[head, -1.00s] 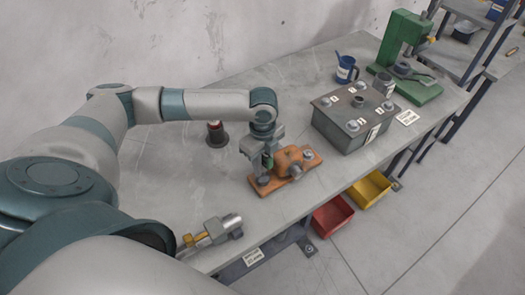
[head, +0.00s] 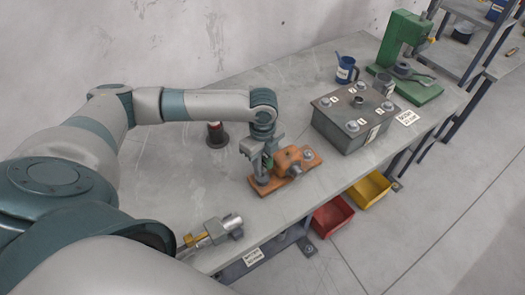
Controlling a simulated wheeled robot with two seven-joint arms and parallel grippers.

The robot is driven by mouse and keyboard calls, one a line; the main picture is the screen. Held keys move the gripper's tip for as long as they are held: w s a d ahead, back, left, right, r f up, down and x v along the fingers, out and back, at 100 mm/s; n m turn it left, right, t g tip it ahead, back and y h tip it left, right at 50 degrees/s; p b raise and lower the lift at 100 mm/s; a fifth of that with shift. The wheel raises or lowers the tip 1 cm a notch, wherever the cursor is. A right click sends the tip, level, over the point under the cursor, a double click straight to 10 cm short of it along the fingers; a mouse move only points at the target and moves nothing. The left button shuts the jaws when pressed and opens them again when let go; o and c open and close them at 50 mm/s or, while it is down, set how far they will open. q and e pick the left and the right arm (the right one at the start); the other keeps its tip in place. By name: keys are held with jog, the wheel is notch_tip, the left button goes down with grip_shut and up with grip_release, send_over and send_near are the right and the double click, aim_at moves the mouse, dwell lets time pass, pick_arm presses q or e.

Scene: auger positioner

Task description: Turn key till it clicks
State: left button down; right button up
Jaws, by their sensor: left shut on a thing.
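My left gripper (head: 264,170) points down over the left end of an orange fixture (head: 298,174) on the grey workbench. It is shut on a small part there, at a dark round post (head: 262,179); a bit of green shows between the fingers. The part is mostly hidden by the fingers, so I cannot tell its shape, but it is where a key could be. The orange fixture has a raised block and a metal bolt at its right end. My right gripper is not in view.
A grey metal box (head: 352,118) with several round knobs stands right of the fixture. Behind are a blue mug (head: 346,70) and a green press (head: 408,60). A metal cylinder tool (head: 218,229) lies near the front edge. Red (head: 332,217) and yellow (head: 369,188) bins sit below.

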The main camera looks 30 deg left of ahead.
pick_arm(q)
jog(key=shift+r+n+p, duration=0.1)
jog(key=shift+n+p, duration=0.3)
jog(key=shift+p, duration=0.05)
jog(key=shift+r, duration=0.1)
jog(key=shift+r, duration=3.35)
